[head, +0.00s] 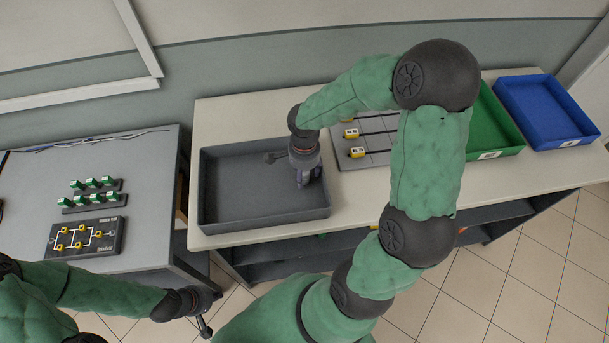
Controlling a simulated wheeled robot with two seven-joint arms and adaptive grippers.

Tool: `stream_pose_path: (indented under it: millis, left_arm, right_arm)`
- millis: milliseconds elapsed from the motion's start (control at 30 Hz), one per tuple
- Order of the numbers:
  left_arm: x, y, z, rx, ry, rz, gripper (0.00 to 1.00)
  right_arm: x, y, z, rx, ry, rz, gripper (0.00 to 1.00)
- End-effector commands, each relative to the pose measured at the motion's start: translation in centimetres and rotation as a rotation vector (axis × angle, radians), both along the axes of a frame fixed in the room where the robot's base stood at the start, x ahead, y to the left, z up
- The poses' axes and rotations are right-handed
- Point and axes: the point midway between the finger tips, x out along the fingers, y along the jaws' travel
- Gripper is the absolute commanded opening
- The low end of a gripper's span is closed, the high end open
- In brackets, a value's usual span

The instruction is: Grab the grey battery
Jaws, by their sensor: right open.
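I cannot make out the grey battery for certain in the head view. My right gripper (309,177) points down at the right end of the dark grey tray (265,220), on the table. It is open; its fingers are small and dark, and I cannot tell whether anything lies between them. A small dark shape beside the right wrist, over the tray, is unclear. The rest of the visible tray floor looks bare. My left gripper (205,325) hangs low at the front, over the floor between the tables, with its fingers too small to read.
Right of the tray, a grey board (372,161) carries yellow-and-white blocks and dark rods, partly behind my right arm. A green tray (499,118) and a blue tray (548,106) stand further right. The left table holds green-topped blocks (92,201) and a black circuit panel (86,237).

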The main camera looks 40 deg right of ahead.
Motion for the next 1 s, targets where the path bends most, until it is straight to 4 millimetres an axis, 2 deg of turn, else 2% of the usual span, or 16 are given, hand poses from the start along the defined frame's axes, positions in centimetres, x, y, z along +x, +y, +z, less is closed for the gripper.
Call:
stream_pose_path:
  millis: [67, 233, 267, 300, 700, 867, 1000]
  left_arm:
    - [0.0, 0.0, 0.0, 0.0, 0.0, 0.0, 0.0]
    - [0.0, 0.0, 0.0, 0.0, 0.0, 0.0, 0.0]
    - [0.0, 0.0, 0.0, 0.0, 0.0, 0.0, 0.0]
    - [0.0, 0.0, 0.0, 0.0, 0.0, 0.0, 0.0]
    - [0.0, 0.0, 0.1, 0.0, 0.0, 0.0, 0.0]
    - [0.0, 0.0, 0.4, 0.0, 0.0, 0.0, 0.0]
    - [0.0, 0.0, 0.8, 0.0, 0.0, 0.0, 0.0]
  right_arm:
    - [0.0, 0.0, 0.0, 0.0, 0.0, 0.0, 0.59]
    - [0.0, 0.0, 0.0, 0.0, 0.0, 0.0, 0.11]
    - [0.0, 0.0, 0.0, 0.0, 0.0, 0.0, 0.03]
    - [0.0, 0.0, 0.0, 0.0, 0.0, 0.0, 0.0]
    - [0.0, 0.0, 0.5, 0.0, -0.001, 0.0, 0.0]
    - [0.1, 0.0, 1.9, -0.001, -0.003, 0.001, 0.0]
    - [-0.4, 0.0, 3.9, -0.002, -0.003, 0.001, 0.0]
